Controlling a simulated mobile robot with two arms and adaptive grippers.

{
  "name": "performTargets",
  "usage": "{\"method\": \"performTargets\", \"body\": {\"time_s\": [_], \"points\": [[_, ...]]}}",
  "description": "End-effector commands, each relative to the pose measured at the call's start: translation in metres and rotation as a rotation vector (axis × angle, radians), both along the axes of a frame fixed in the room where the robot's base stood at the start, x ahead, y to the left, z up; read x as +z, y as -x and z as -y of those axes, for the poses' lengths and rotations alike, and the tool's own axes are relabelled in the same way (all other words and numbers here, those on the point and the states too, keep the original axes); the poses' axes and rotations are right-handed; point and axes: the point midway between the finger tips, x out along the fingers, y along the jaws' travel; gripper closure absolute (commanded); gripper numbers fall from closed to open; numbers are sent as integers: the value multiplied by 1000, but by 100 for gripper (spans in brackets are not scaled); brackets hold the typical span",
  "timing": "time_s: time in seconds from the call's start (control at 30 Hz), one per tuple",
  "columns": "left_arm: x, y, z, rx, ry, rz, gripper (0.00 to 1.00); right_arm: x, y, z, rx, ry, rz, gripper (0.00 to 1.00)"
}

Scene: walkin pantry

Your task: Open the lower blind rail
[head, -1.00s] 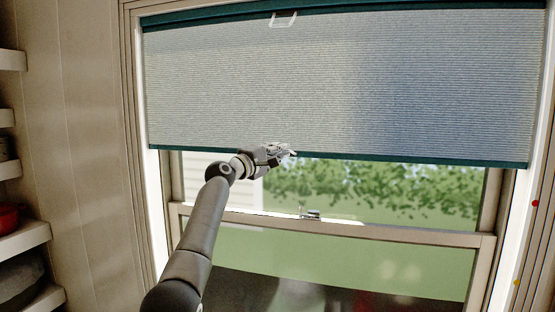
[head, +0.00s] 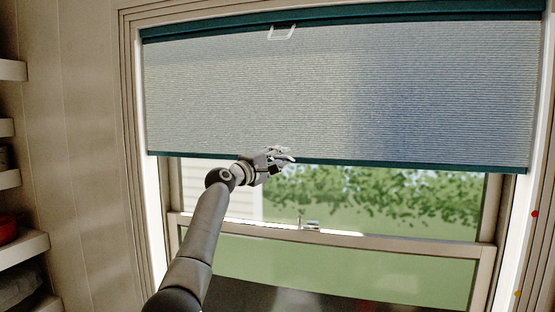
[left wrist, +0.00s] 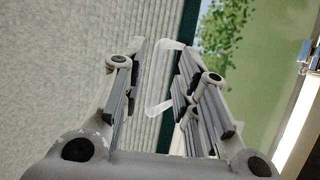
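The blind (head: 340,85) covers the upper part of the window. Its lower rail (head: 400,165) is a dark teal bar along the bottom edge of the blind. My left gripper (head: 283,155) is at this rail, left of its middle. In the left wrist view, the lower rail (left wrist: 191,35) shows as a dark green upright band. A pale loop-like handle (left wrist: 160,108) shows between and behind the fingers, partly hidden by the right one. My left gripper (left wrist: 160,70) is open, with a gap between its fingers. I cannot tell whether it touches the handle. My right gripper is not in view.
A teal upper rail (head: 200,27) with a pale handle (head: 281,33) runs along the blind's top. Below the blind, a window sash bar (head: 375,240) carries a small metal latch (head: 309,226). Shelves (head: 22,247) with a red item (head: 6,229) stand at the left.

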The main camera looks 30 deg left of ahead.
Motion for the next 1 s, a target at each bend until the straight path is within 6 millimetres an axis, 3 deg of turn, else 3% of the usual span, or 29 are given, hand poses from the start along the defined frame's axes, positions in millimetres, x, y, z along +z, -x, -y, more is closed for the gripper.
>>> {"method": "performTargets", "body": {"time_s": [0.37,1.0], "points": [[-4,19,-4,1,-2,1,71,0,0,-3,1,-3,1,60],[-16,100,-15,0,-2,-1,71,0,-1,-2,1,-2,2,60]]}}
